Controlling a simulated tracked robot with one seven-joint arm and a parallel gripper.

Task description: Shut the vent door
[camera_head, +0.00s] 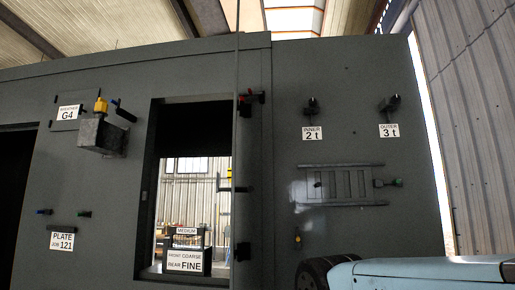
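A slatted vent panel (358,186) is set in the grey wall at the right, between a top and a bottom rail. It looks like the vent in question; its slats show at the middle and right. A plain plate with a small dark knob (318,184) covers the left part. I cannot tell for sure which part is the door. My blue arm crosses the bottom right, below the vent, apart from it in the picture. My gripper cannot be made out.
Two dark knobs above labels "INNER 2 t" (312,133) and "OUTER 3 t" (389,131) sit above the vent. A small yellow-topped fitting (297,238) is below it. A tall opening (193,215), a grey box (101,136) and projecting pegs are further left.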

